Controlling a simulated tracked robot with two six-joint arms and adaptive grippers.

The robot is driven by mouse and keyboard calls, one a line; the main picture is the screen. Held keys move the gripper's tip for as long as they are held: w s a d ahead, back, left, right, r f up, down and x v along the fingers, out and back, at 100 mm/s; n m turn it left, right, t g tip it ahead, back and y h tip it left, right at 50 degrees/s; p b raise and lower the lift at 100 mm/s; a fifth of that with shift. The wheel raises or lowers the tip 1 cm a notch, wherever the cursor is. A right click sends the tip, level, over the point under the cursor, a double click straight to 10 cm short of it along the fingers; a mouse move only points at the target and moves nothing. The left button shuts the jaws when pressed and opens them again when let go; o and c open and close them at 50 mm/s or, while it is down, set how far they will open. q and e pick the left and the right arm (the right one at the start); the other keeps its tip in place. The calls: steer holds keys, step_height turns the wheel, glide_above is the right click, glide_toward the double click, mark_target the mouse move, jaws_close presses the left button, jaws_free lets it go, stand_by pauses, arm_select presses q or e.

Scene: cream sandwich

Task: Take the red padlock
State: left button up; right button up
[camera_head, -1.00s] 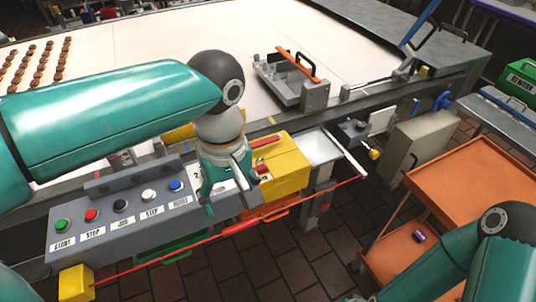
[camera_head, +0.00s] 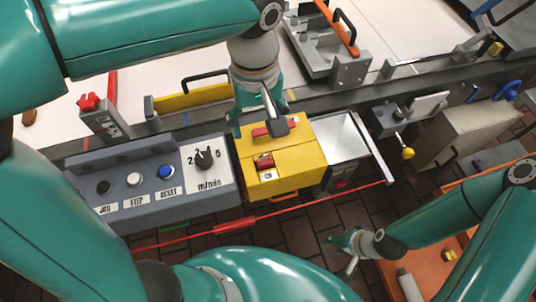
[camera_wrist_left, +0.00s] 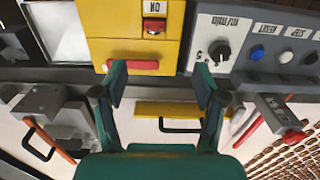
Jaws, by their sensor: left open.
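A yellow box (camera_head: 295,150) stands at the right end of the grey button panel. On it are a red bar (camera_head: 262,131) and a small red block (camera_head: 264,162) beside an ON label; I cannot tell for sure which is the padlock. Both also show in the left wrist view, the bar (camera_wrist_left: 135,65) and the block (camera_wrist_left: 154,26). My left gripper (camera_head: 259,128) is open and empty above the box, close to the bar, partly covering it. In the left wrist view its fingers (camera_wrist_left: 160,82) are spread. My right gripper (camera_head: 340,254) looks open and empty, low at the right.
The grey panel (camera_head: 135,170) with buttons and a dial lies left of the box. A red pull cord (camera_head: 295,206) runs in front. A conveyor rail with a yellow bar (camera_head: 192,98) and a black handle lies behind. An orange cart (camera_head: 370,280) stands at lower right.

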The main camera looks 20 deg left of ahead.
mark_target(265, 154)
arm_select(q)
step_height(265, 154, down, 8)
steer(key=shift+w+d+f, duration=0.15)
steer(key=shift+f, duration=0.1)
steer(key=shift+w+d+f+p, duration=0.15)
steer(key=shift+f+p, duration=0.15)
steer(key=shift+f, duration=1.05)
steer(key=shift+w+d+f+p, duration=0.1)
steer(key=shift+f+p, duration=0.15)
steer(key=shift+f, duration=1.05)
steer(key=c, duration=1.3)
